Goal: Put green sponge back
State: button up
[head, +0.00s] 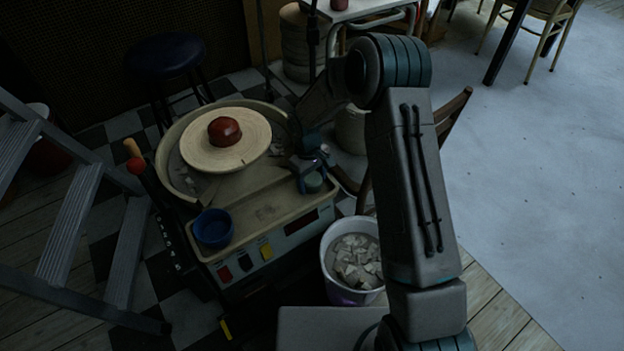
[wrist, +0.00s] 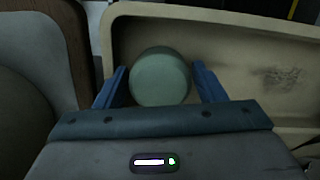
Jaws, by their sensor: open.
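The green sponge (wrist: 160,77) is a round, pale green piece. In the wrist view it sits between the two blue fingers of my gripper (wrist: 160,88), which are open with a gap on each side of it. In the head view the sponge (head: 313,181) shows at the right end of the beige tray (head: 262,207) of the pottery wheel, under my gripper (head: 311,176). It appears to rest on the tray. The lower part of the sponge is hidden in the wrist view by my gripper's body.
A blue bowl (head: 213,228) stands at the tray's left end. A red-brown lump (head: 224,131) sits on the round wheel head (head: 243,157). A white bucket of pale scraps (head: 330,266) stands right of the wheel. A metal ladder (head: 66,227) is at the left and a stool (head: 165,56) behind.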

notch_tip(320, 180, up, 12)
jog(key=w+a+p, duration=0.1)
jog(key=p, duration=0.2)
jog(key=s+d+r+m+t, duration=0.1)
jog(key=s+d+r+m, duration=0.3)
jog(key=s+d+r, duration=0.75)
jog(key=s+d+r+m, duration=0.2)
jog(key=s, duration=0.5)
jog(key=s+d+r+m+t+y, duration=0.1)
jog(key=s+d+r+m, duration=0.1)
jog(key=s, duration=0.5)
jog(key=shift+s+d+r, duration=0.4)
jog(key=shift+d+r, duration=0.1)
jog(key=shift+d, duration=0.05)
